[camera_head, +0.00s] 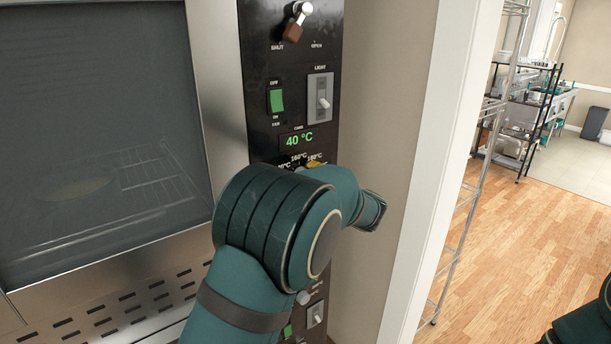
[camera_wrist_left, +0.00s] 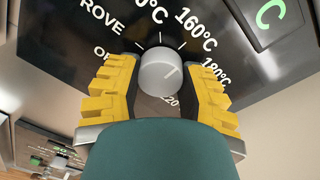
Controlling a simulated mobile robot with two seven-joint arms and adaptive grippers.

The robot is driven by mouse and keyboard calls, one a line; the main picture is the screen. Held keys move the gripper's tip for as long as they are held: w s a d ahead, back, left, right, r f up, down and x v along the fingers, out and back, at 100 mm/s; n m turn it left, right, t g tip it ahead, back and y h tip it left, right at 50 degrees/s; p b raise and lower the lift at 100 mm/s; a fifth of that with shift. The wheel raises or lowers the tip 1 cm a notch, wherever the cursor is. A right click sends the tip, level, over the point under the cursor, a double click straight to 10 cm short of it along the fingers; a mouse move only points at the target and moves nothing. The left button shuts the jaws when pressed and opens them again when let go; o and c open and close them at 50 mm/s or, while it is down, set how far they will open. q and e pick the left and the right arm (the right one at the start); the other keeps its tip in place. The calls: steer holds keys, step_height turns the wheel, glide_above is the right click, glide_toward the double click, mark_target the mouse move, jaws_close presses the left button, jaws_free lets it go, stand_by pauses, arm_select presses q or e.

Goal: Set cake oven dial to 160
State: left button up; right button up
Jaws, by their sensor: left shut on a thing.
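The oven dial (camera_wrist_left: 160,72) is a round light-grey knob on a black panel. In the left wrist view it sits between the two yellow-padded fingers of my left gripper (camera_wrist_left: 162,80), which is shut on it. White labels around it include 160°C above right and 180°C to the right. The dial's exact pointer direction is hard to tell. The green display (camera_head: 299,140) above reads 40 °C. My right gripper is not in view.
The oven door window (camera_head: 95,130) fills the left, with a rack and a pale round thing inside. Above the display are a green switch (camera_head: 276,101), a light switch (camera_head: 322,98) and a shut/open lever (camera_head: 294,28). A doorway and wire shelves are right.

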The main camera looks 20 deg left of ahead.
arm_select(q)
steer(key=shift+r, duration=0.15)
steer(key=o, duration=1.2)
steer(key=v, duration=1.2)
